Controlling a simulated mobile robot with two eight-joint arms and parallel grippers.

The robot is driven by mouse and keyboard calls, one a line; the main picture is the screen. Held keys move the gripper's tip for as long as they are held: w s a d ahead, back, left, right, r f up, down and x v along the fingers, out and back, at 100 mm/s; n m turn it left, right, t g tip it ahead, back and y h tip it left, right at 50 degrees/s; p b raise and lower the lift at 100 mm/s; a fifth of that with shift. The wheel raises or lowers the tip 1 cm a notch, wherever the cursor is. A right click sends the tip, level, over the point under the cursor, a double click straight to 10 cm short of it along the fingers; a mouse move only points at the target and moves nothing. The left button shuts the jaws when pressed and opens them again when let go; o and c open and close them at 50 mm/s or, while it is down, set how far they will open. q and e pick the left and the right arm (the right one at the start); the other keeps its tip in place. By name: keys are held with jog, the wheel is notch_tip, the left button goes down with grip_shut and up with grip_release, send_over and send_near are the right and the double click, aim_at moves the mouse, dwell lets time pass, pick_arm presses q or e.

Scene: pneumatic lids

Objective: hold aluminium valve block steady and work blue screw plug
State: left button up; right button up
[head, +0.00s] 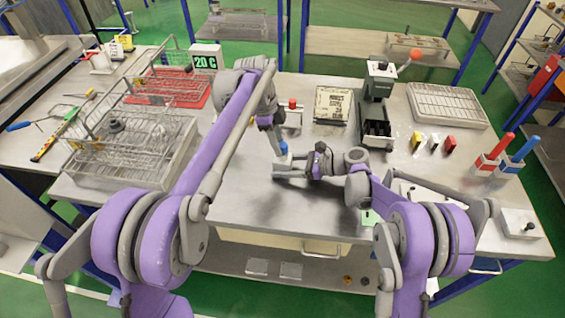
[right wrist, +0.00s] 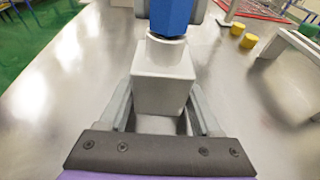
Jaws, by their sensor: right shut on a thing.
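The aluminium valve block (right wrist: 165,75) is a pale grey block standing upright on the bench in the right wrist view. My right gripper (right wrist: 163,112) is shut on it, one finger on each side. In the head view the right gripper (head: 285,168) lies low over the bench and hides most of the block. The blue screw plug (right wrist: 172,14) stands on a round neck on top of the block; it shows small in the head view (head: 283,148). My left gripper (head: 278,143) points down from above at the plug. Its grey fingers flank the plug; whether they touch it is unclear.
A wire basket (head: 130,145) and a red rack (head: 170,90) stand to the left. Red and blue handled tools (head: 505,150) stand right.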

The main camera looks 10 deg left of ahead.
pick_arm(q)
grip_shut()
jog(key=n, duration=0.3)
jog(key=n+t, duration=0.1)
jog(key=n, duration=0.1)
jog(key=shift+s+d, duration=0.1)
jog(key=shift+s, duration=0.25)
jog(key=shift+n+t, duration=0.4)
jog(key=shift+n, duration=1.1)
jog(key=shift+s+y, duration=0.1)
jog(key=shift+y, duration=0.2)
jog(key=n, duration=0.3)
jog(key=shift+s+d+n+t+y, duration=0.1)
jog(key=shift+d+n+t+y, duration=0.1)
jog(key=shift+n+t+y, duration=0.15)
jog(key=n, duration=0.4)
jog(key=shift+s+d+t+y, duration=0.1)
jog(key=shift+d+t+y, duration=0.05)
jog(key=shift+t+y, duration=0.15)
